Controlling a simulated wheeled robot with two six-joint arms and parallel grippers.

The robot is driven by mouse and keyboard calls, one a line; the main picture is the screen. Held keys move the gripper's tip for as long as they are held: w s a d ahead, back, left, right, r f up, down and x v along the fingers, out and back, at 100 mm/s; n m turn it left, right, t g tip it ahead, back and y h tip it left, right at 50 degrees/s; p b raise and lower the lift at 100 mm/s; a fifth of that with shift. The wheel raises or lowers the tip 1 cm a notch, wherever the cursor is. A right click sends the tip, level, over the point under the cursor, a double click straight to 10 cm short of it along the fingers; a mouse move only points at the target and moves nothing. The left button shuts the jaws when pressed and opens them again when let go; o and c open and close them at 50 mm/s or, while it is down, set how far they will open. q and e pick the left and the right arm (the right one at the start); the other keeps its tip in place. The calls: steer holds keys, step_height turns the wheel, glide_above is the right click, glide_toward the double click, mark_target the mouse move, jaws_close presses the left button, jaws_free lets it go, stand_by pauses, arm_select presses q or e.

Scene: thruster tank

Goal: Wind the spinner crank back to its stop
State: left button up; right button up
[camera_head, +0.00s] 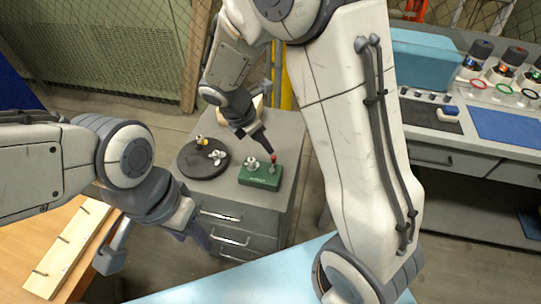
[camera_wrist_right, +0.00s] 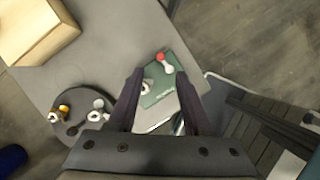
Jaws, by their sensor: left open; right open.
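The green spinner box (camera_head: 259,180) sits on a grey cabinet, with pale lettering on its front. Its crank (camera_head: 273,160) has a red knob and stands at the right end of the box; a pale metal fitting (camera_head: 251,164) is at the left. In the right wrist view the red knob (camera_wrist_right: 160,57) and pale crank arm show between and slightly beyond the fingertips. My right gripper (camera_wrist_right: 160,75) is open above the box, and I cannot tell whether it touches the crank. My left gripper (camera_head: 156,258) is open and empty at lower left, away from the box.
A black round plate (camera_head: 187,165) with small metal parts lies left of the box. A wooden block (camera_wrist_right: 30,28) is at the cabinet's back. A workbench (camera_head: 430,118) with a blue case stands right. A wooden table (camera_head: 30,245) is at lower left.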

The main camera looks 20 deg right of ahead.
mark_target(273, 157)
steer(key=b+x, duration=0.1)
steer(key=x, duration=0.7)
steer(key=shift+s+f+b, duration=0.1)
steer(key=shift+f+b, duration=0.2)
steer(key=shift+f, duration=0.1)
jaws_close()
